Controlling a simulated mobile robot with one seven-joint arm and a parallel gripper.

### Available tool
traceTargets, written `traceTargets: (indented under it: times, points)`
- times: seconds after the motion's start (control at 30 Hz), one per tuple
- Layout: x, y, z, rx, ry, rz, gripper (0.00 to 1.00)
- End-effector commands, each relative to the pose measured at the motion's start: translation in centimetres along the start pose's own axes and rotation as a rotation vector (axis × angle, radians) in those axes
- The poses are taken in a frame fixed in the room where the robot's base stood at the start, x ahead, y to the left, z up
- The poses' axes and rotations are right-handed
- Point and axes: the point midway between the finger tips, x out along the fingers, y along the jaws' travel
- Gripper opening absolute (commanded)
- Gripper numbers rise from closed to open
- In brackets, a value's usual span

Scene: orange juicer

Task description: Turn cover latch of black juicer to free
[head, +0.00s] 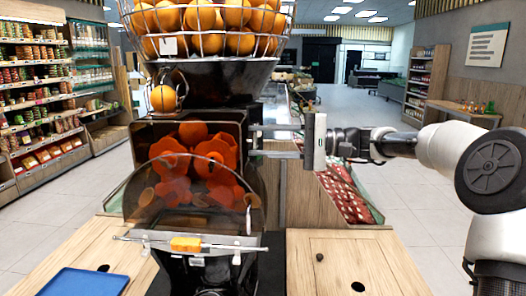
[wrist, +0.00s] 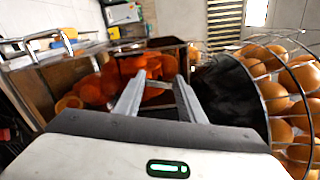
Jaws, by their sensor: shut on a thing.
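The black juicer (head: 215,82) stands in the middle of the head view, with a wire basket of oranges on top. Its tinted clear front cover (head: 145,205) shows orange drums behind it. My gripper (head: 258,140) reaches in from the right, level, with its two fingertips at the upper right side of the juicer housing. The fingers are shut on a small part there, which I take to be the cover latch; the fingertips mostly hide it. In the wrist view my gripper (wrist: 160,82) points at the side of the juicer's orange-filled chamber.
Wire basket (head: 205,20) with oranges rises above the gripper's level. A blue tray (head: 85,283) lies on the wooden counter (head: 340,262). A red-filled display (head: 345,195) stands behind my gripper.

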Motion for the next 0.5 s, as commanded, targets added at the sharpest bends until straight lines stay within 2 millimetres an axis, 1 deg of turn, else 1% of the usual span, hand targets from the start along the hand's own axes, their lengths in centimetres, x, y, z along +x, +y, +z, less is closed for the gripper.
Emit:
traceTargets:
  times: [0.03, 0.2, 0.5]
  points:
    - [-0.05, 0.45, -0.15, -0.039, 0.001, 0.0, 0.14]
    - [-0.04, 0.4, -0.11, -0.154, 0.001, 0.0, 0.14]
    - [-0.07, 0.27, -0.09, -0.273, 0.001, 0.001, 0.14]
